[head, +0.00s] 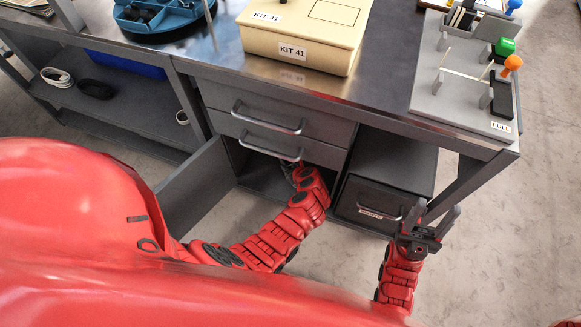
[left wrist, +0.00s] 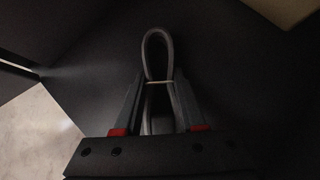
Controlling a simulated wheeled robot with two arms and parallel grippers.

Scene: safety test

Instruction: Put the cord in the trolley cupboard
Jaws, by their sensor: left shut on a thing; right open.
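In the left wrist view a grey looped cord (left wrist: 157,52) with a pale tie round its middle stands between the fingers of my left gripper (left wrist: 158,100), which is shut on it. Around it are dark inner surfaces. In the head view my left arm reaches into the open trolley cupboard (head: 262,174) under the two drawers; its gripper and the cord are mostly hidden there. The cupboard door (head: 195,189) stands open to the left. My right gripper (head: 428,222) is open and empty in front of the lower right of the trolley.
Two drawers (head: 275,112) with bar handles are above the cupboard. A dark bin (head: 378,201) with a handle is to its right. Left shelf holds coiled items (head: 96,89). A beige KIT 41 box (head: 300,40) and a grey rack (head: 462,95) stand on top.

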